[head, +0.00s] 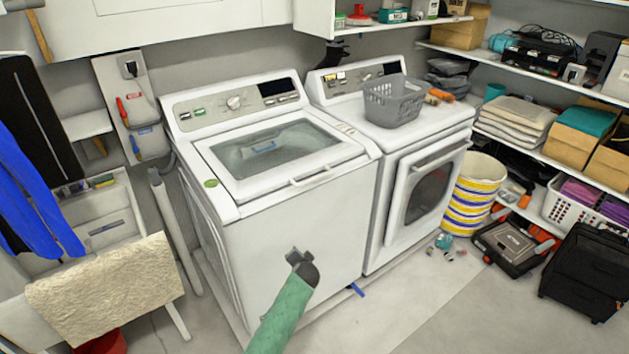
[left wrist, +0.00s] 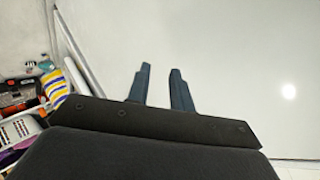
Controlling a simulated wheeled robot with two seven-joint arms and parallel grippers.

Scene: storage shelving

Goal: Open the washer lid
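The white top-loading washer (head: 290,235) stands in the middle of the head view. Its lid (head: 300,170), with a dark glass window, lies shut on top. A pale handle (head: 312,177) sits at the lid's front edge. My left gripper (head: 295,257), on a green arm, is in front of the washer's front panel, well below the lid edge. In the left wrist view its two dark fingers (left wrist: 160,88) stand apart with nothing between them. A plain white surface fills most of that view behind them. My right gripper is not in view.
A white dryer (head: 420,190) with a grey basket (head: 394,100) on top stands right of the washer. A sink (head: 95,215) with a cloth (head: 105,290) is at left. A striped basket (head: 470,195) and loaded shelves fill the right. The floor in front is mostly clear.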

